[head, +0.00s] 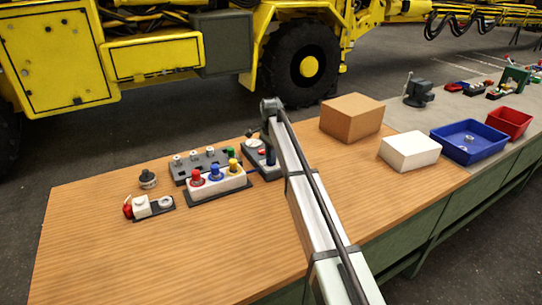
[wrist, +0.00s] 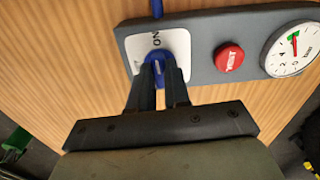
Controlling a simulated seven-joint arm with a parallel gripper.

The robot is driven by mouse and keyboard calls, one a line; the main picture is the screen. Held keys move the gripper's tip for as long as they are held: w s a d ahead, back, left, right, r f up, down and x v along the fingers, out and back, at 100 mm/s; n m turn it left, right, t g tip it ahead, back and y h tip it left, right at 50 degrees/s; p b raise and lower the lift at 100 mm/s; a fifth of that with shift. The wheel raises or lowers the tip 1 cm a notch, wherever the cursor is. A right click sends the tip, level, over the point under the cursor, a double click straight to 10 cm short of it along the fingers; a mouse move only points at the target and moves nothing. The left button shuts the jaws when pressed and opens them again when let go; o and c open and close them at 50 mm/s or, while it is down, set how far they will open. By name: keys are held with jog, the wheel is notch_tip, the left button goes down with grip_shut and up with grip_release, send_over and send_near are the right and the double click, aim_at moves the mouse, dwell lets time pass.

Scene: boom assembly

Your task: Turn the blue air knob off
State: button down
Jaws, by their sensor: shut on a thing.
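The blue air knob (wrist: 154,61) sits on a white plate (wrist: 136,52) on a grey panel (wrist: 195,35) in the wrist view. The word ON shows on the plate just beyond the knob. My gripper (wrist: 158,72) is shut on the knob from above, and its fingers hide much of it. I cannot clearly tell which way the knob points. In the head view the grey panel (head: 257,153) stands on the wooden bench, partly hidden by my arm.
On the panel are a red VENT button (wrist: 229,57) and a white dial gauge (wrist: 292,48). A block with coloured knobs (head: 218,183) stands left of the panel. A cardboard box (head: 351,118) and a white box (head: 409,151) stand to the right. The bench front is clear.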

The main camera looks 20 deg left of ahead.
jog(key=n, duration=0.4)
jog(key=shift+n, duration=0.4)
jog(key=n, duration=0.8)
jog(key=shift+n, duration=2.2)
jog(key=c, duration=1.1)
grip_release()
notch_tip(320, 180, up, 14)
jog(key=shift+f, duration=0.1)
